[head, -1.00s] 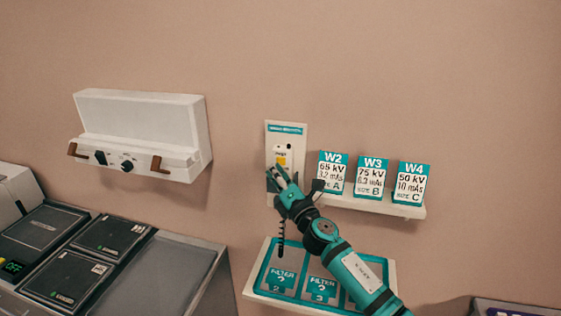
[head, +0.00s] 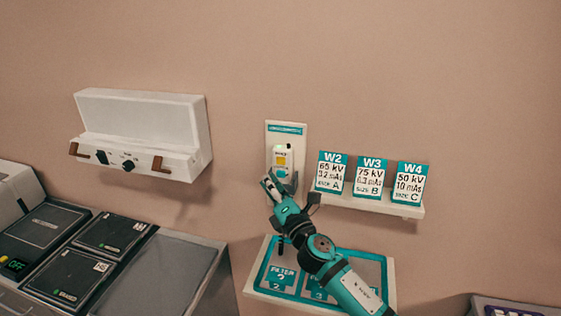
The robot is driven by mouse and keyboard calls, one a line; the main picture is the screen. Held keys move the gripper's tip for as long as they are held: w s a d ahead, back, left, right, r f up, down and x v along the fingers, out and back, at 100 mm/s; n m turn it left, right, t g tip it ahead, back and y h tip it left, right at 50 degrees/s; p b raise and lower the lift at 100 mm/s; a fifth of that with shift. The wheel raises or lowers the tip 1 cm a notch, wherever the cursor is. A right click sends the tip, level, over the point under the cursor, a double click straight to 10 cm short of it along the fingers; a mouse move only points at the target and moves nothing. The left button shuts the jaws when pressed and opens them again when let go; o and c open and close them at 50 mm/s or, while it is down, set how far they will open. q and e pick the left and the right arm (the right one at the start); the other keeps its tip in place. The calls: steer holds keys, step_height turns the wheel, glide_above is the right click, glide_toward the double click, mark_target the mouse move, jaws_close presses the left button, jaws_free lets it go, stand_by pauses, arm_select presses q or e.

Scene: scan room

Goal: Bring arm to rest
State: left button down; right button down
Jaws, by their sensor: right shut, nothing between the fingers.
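My right gripper (head: 270,185) is shut and empty. It is just below and slightly left of the small white handset with a yellow button (head: 283,158) on the white wall plate (head: 299,136); I cannot tell whether it touches the plate. My right arm (head: 322,250) comes up from the lower right, in front of the filter tray (head: 256,285), and hides part of it. My left gripper is not in view.
A shelf (head: 370,205) with the cards W2 (head: 331,172), W3 (head: 369,177) and W4 (head: 409,184) is right of the gripper. A white wall unit (head: 140,135) hangs at left above a console (head: 165,275) with dark panels. The wall above is clear.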

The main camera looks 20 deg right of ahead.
stand_by(0.4)
steer(key=s+d+f+m+g+h, duration=0.3)
steer(key=s+f+m+g, duration=0.1)
steer(key=s+f+m, duration=0.4)
steer(key=s+d+f+m+g+h, duration=0.3)
steer(key=s+f+m+h, duration=0.1)
steer(key=s+f+m, duration=0.4)
steer(key=s+a+f+m+g+y, duration=0.1)
steer(key=s+f+m+g, duration=0.2)
steer(key=s, duration=0.5)
steer(key=s+a+f+m+g+y, duration=0.1)
steer(key=s+a+f+m+g, duration=0.2)
steer(key=s, duration=0.6)
steer(key=s+f+m+g+y, duration=0.2)
steer(key=s+m+g, duration=0.15)
steer(key=s, duration=0.45)
step_height(320, 180, down, 32)
steer(key=s+n+g+b, duration=0.1)
steer(key=s+g+b, duration=0.1)
steer(key=b, duration=0.3)
steer(key=s+d+f+b, duration=0.3)
steer(key=s+f, duration=1.3)
steer(key=f, duration=0.1)
steer(key=shift+g+h, duration=0.3)
steer(key=shift+g, duration=0.05)
